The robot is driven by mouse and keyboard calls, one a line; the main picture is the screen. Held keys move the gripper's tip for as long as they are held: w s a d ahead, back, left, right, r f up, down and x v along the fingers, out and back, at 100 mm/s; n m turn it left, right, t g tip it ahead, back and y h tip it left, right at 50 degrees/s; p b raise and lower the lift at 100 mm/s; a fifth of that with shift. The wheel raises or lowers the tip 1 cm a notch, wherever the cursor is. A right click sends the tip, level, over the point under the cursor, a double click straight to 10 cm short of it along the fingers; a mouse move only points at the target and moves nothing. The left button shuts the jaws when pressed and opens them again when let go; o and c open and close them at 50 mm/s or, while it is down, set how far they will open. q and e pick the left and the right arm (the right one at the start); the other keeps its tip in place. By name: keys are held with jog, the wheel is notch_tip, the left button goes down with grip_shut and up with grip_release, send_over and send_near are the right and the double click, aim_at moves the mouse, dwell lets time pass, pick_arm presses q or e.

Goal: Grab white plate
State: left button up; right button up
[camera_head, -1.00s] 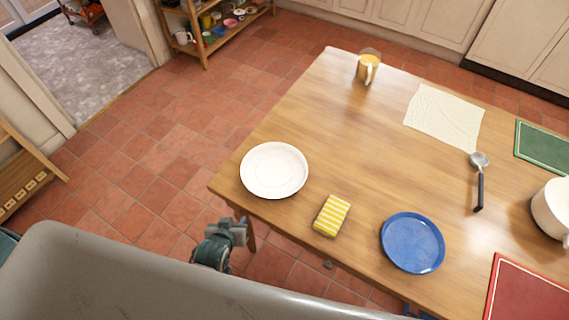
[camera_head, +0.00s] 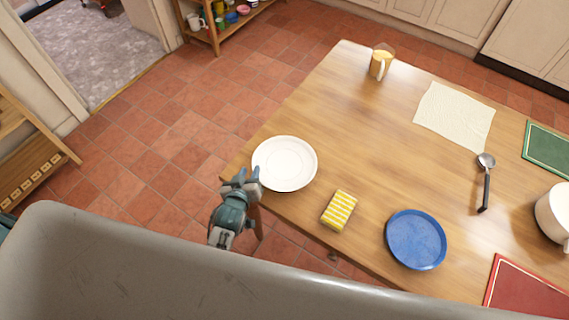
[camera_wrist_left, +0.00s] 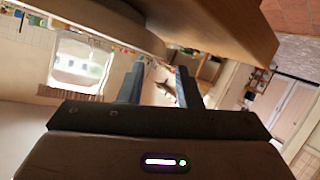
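The white plate (camera_head: 285,163) lies flat near the left corner of the wooden table in the head view. My left gripper (camera_head: 246,178) is just left of the plate, beside the table's corner, and seems apart from the rim. In the left wrist view the two fingers of the left gripper (camera_wrist_left: 160,80) stand apart with nothing between them, and the table's edge (camera_wrist_left: 230,30) shows close by. The plate cannot be made out in the wrist view. My right gripper is not in view.
A yellow striped sponge (camera_head: 339,210) and a blue plate (camera_head: 416,239) lie along the near edge. The table's middle is clear.

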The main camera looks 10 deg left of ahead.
aim_at(253, 163)
pick_arm(q)
jog(key=shift+w+a+f+p, duration=0.15)
jog(key=shift+w+p, duration=0.15)
jog(key=shift+w, duration=0.35)
jog(key=x, duration=0.4)
jog(key=shift+a+f+p, duration=0.1)
jog(key=shift+f+p, duration=0.2)
jog(key=shift+s, duration=0.1)
jog(key=shift+c, duration=0.2)
grip_shut()
jog(key=shift+r, duration=0.1)
